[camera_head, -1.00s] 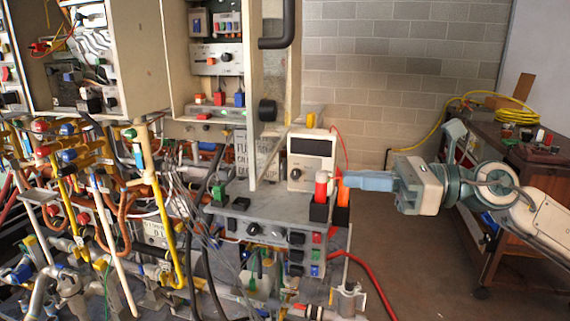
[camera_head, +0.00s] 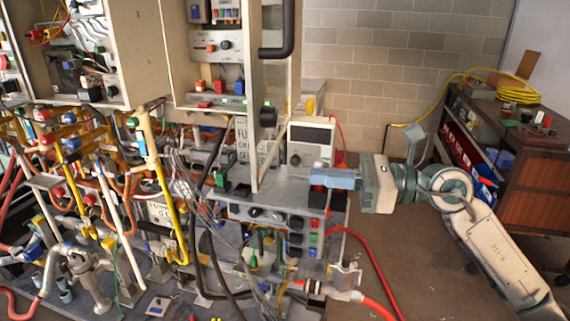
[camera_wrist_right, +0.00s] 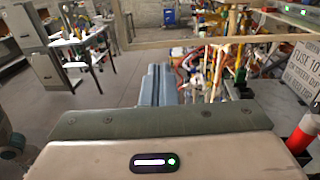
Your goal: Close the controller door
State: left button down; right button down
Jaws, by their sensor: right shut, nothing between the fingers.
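The controller door (camera_head: 252,110) is a tall pale panel standing open, seen almost edge-on, with a black bar handle (camera_head: 289,35) on its right face. Left of it is the open controller box (camera_head: 178,50) with switches and coloured plugs inside. My right gripper (camera_head: 318,178) has pale blue fingers, shut and empty. In the head view it is right of the door's lower end and below the handle, apart from both. Its fingers show together in the right wrist view (camera_wrist_right: 161,85). My left gripper is out of view.
A white meter box (camera_head: 311,148) stands just behind my right gripper in the head view. Below is a grey switch panel (camera_head: 260,195) among dense pipes and cables. A brown workbench (camera_head: 530,185) stands at the right. Open floor lies between.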

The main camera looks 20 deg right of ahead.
aim_at(266, 172)
jog(key=shift+p+x, duration=1.65)
jog(key=shift+x, duration=1.1)
jog(key=shift+p+x, duration=0.4)
jog(key=shift+x, duration=0.45)
